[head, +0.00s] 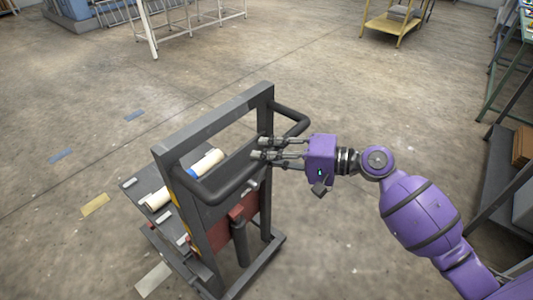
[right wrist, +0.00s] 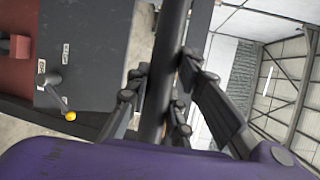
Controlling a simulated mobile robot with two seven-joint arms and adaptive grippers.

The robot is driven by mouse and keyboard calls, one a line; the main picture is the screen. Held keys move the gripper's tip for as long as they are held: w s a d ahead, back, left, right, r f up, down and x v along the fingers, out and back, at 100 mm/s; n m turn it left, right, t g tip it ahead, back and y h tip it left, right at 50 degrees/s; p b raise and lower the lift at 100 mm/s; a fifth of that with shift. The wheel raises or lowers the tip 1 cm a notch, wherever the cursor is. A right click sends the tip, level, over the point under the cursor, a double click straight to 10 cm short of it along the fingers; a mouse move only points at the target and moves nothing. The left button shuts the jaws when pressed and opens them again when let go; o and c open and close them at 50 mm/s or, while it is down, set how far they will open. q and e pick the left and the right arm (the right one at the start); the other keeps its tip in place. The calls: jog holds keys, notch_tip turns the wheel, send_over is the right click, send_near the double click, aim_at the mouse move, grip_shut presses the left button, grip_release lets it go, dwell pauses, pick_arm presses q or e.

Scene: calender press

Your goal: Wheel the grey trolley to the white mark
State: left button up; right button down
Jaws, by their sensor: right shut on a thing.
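The grey trolley (head: 213,118) stands in the middle of the head view, with an upright frame, a dark handle bar and a low deck. My right gripper (head: 260,148) reaches in from the right and is shut on the handle bar. In the right wrist view the bar (right wrist: 165,70) runs between the fingers of the right gripper (right wrist: 158,105). A whitish mark (head: 153,279) lies flat on the floor beside the trolley's lower left side. My left gripper is not in view.
The deck carries pale rolls (head: 158,197). A yellow mark (head: 95,205) and blue marks (head: 60,156) lie on the floor at left. A white-legged table (head: 150,40) and a yellow cart (head: 384,24) stand at the back. Racks (head: 500,165) line the right. Open floor lies between.

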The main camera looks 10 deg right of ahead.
jog(key=c, duration=2)
grip_release()
jog(key=shift+s+f, duration=0.1)
jog(key=shift+f, duration=0.05)
jog(key=o, duration=0.5)
jog(key=shift+s+d, duration=0.2)
jog(key=shift+c, duration=0.2)
jog(key=shift+w, duration=0.1)
jog(key=v, duration=1.2)
jog(key=shift+r, duration=0.25)
